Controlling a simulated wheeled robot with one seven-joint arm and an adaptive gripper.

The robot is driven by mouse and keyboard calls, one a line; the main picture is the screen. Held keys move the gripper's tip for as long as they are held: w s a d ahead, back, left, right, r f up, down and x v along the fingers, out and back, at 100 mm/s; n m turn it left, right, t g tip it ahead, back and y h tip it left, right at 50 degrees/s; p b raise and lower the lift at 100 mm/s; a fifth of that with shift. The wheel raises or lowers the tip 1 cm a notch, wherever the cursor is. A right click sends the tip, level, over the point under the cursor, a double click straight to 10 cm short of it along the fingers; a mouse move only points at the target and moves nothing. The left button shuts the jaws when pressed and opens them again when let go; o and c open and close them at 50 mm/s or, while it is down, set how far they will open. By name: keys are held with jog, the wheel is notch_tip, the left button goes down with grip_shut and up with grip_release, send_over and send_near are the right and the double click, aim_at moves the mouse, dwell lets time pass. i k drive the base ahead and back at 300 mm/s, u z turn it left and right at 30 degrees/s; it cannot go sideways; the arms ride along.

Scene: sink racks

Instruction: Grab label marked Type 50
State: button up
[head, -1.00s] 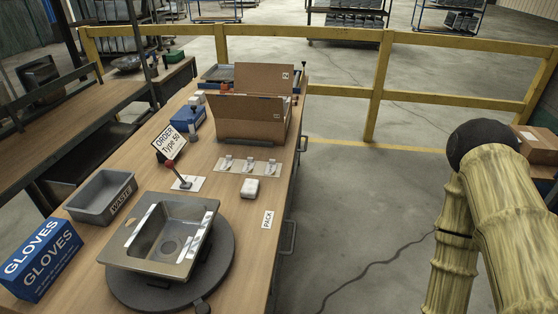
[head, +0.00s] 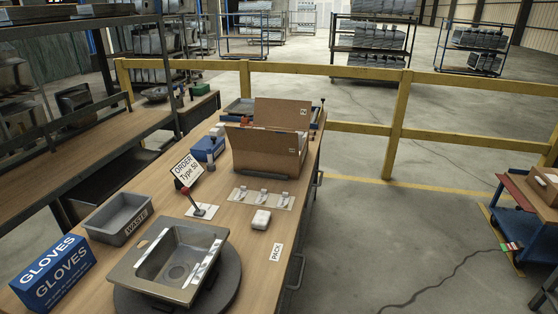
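A small tilted sign reading "ORDER Type 50" (head: 187,170) stands on the wooden workbench (head: 232,212), on a stand with a red knob (head: 186,189). To its right lies a pale strip with several small clear pieces (head: 263,196) in a row; any print on them is too small to read. My gripper is not in view.
A steel sink (head: 174,262) sits on a dark round turntable (head: 232,282). Nearby are a grey WASTE bin (head: 119,218), a blue GLOVES box (head: 54,272) and open cardboard boxes (head: 266,148). A yellow railing (head: 345,127) crosses behind; a blue cart (head: 524,221) stands right.

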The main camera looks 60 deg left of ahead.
aim_at(239, 196)
jog(key=i, duration=1.95)
jog(key=u, duration=4)
